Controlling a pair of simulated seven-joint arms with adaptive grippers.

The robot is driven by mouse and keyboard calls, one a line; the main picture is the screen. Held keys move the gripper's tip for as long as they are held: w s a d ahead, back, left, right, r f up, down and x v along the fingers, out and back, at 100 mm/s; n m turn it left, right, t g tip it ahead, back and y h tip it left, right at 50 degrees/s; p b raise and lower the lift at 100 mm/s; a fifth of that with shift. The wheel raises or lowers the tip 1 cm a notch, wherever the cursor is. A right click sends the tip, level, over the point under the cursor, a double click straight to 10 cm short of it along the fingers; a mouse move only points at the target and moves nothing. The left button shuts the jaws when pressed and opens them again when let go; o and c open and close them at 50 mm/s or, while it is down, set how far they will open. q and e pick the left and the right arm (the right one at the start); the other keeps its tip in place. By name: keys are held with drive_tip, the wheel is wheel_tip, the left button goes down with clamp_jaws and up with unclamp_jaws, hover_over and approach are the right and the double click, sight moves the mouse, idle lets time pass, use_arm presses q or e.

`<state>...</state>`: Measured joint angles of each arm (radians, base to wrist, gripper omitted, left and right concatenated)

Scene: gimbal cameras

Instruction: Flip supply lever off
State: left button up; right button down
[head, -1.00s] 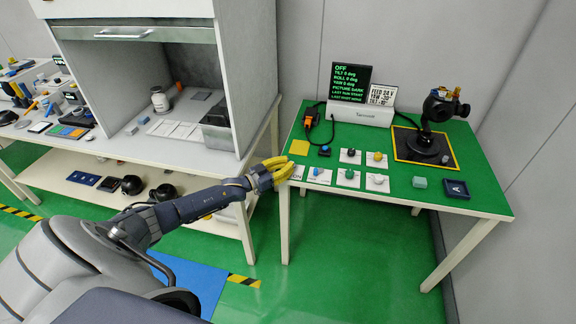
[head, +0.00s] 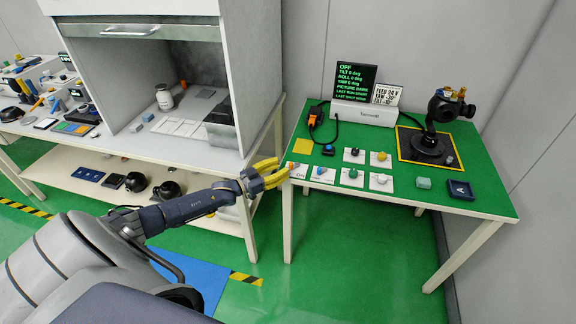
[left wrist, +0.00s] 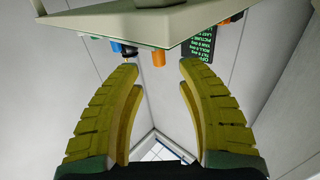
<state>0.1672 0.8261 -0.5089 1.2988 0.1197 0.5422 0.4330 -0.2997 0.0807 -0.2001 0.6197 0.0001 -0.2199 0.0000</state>
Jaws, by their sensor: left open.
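The small orange lever (head: 293,165) stands on a white plate (head: 299,174) at the table's front left corner; the plate's visible label reads ON. My left gripper (head: 284,170), with yellow fingers, is open and empty just left of the plate, by the table's front edge. It also shows in the left wrist view (left wrist: 160,64). A screen (head: 355,83) reads OFF at the top. My right gripper is out of view.
Beside the lever's plate is a blue-knobbed plate (head: 322,174), with several more control plates around it. A gimbal camera (head: 445,110) stands at the back right. The green table's (head: 463,211) edge lies close to my fingers. A grey cabinet (head: 130,90) stands left.

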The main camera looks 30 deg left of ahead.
use_arm(q)
drive_tip(key=v, duration=0.7)
idle(0.5)
drive_tip(key=s+d+f+n+g+y, duration=0.15)
drive_tip(key=s+f, duration=0.45)
drive_tip(key=f, duration=0.6)
drive_tip(key=s+d+f+g+y, duration=0.1)
drive_tip(key=s+f+g+y, duration=0.2)
drive_tip(key=s+f, duration=0.65)
drive_tip(key=s+d+f+n+g+y, duration=0.1)
drive_tip(key=s+f+g+y, duration=0.15)
drive_tip(key=f, duration=1.25)
drive_tip(key=s+d+f+g, duration=0.2)
drive_tip(key=s+d+f, duration=0.4)
drive_tip(key=s, duration=0.6)
drive_tip(key=s+d+f+m+g, duration=0.1)
drive_tip(key=s+d+f+g, duration=0.2)
drive_tip(key=s, duration=0.8)
drive_tip(key=s+d+f+g, duration=0.3)
drive_tip(key=s+d+f, duration=0.5)
drive_tip(key=s, duration=0.4)
drive_tip(key=shift+s+d+f+m, duration=0.3)
drive_tip(key=shift+d+f+m, duration=0.05)
drive_tip(key=shift+d, duration=0.45)
drive_tip(key=shift+o, duration=0.3)
